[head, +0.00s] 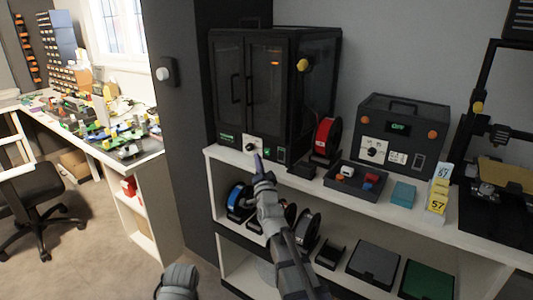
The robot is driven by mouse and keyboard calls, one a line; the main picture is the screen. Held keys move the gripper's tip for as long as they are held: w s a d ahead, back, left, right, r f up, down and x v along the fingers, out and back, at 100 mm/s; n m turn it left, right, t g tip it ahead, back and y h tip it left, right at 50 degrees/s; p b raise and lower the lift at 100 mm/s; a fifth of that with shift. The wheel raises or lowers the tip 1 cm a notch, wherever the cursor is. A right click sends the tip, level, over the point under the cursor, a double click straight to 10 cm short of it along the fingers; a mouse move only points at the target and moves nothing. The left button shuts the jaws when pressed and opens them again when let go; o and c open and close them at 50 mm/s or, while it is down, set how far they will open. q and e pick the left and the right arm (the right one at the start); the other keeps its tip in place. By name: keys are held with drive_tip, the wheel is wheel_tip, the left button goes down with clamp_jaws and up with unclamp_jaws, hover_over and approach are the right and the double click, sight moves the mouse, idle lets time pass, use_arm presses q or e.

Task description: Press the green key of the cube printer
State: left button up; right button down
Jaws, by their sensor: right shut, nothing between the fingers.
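The cube printer looks to be the large black enclosed cabinet (225,85) with two dark doors, standing on the white shelf top. Its lower front carries a green label, a white panel (252,141) with a dark knob and a small dark unit with a green mark. I cannot tell for sure which of these is the green key. My right gripper (259,162) is shut and empty, pointing up at the lower front of the printer, just below the white panel. Whether its tip touches the printer cannot be told.
On the white shelf (395,212) a red filament spool (325,138), a dark tray (352,183) of small blocks, a grey control box (400,135) and an open-frame printer (492,170) stand to the right. More spools sit below. A chair (35,205) is at left.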

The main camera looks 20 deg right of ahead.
drive_tip(key=shift+s+a, duration=0.8)
drive_tip(key=shift+a, duration=0.2)
drive_tip(key=s+a+f+n+g+y+p, duration=0.35)
drive_tip(key=a+n+g+p, duration=0.2)
drive_tip(key=a, duration=0.25)
drive_tip(key=s+a+f+n+g+y+p, duration=0.2)
drive_tip(key=s+a+f+n+g+p, duration=0.15)
drive_tip(key=s+a+p, duration=0.35)
drive_tip(key=s+n+g+h+p, duration=0.2)
drive_tip(key=s+n+g+p, duration=0.2)
drive_tip(key=s, duration=0.7)
drive_tip(key=s+r+n+g+h+p, duration=0.1)
drive_tip(key=s+n+g+h+p, duration=0.1)
drive_tip(key=s+n+g+p, duration=0.2)
drive_tip(key=s+a+g, duration=0.1)
drive_tip(key=s+g, duration=0.2)
drive_tip(key=s, duration=0.5)
drive_tip(key=shift+s+g+p, duration=0.25)
drive_tip(key=shift+g+p, duration=0.05)
drive_tip(key=shift+g, duration=0.1)
